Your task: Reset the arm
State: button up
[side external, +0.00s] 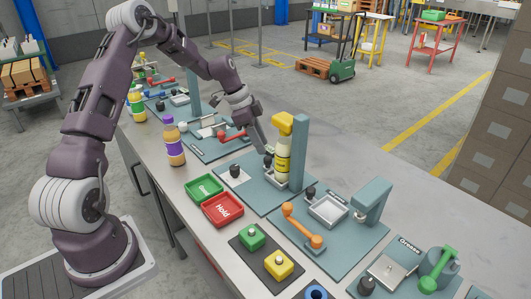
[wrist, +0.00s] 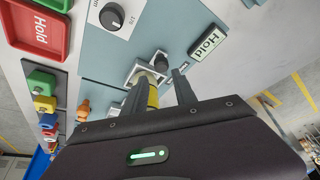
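My gripper (side external: 264,146) is low over the bench, just left of a station post that holds a pale yellow bottle (side external: 283,163) under a yellow head (side external: 283,122). A black knob (side external: 268,161) is close below the fingertips. In the wrist view the two dark fingers of my gripper (wrist: 158,88) stand apart. I cannot tell whether the fingers touch either one. My arm is bent over the bench.
A green tray (side external: 203,188) and a red Hold tray (side external: 223,209) lie left of the station. A purple-labelled bottle (side external: 174,143) stands behind them.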

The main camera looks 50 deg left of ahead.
jog(key=shift+v, duration=0.75)
jog(key=s+d+r+n+y, duration=0.3)
jog(key=s+d+r, duration=0.95)
jog(key=r, duration=0.25)
jog(key=s+d+r+n+t, duration=0.1)
jog(key=s+d+n, duration=0.2)
jog(key=s, duration=0.6)
jog(key=s+d+r+n+t, duration=0.1)
jog(key=s+d+r+n, duration=0.1)
jog(key=s, duration=0.8)
jog(key=shift+s+d+n, duration=0.3)
jog(key=shift+d+n, duration=0.2)
jog(key=shift+d, duration=0.05)
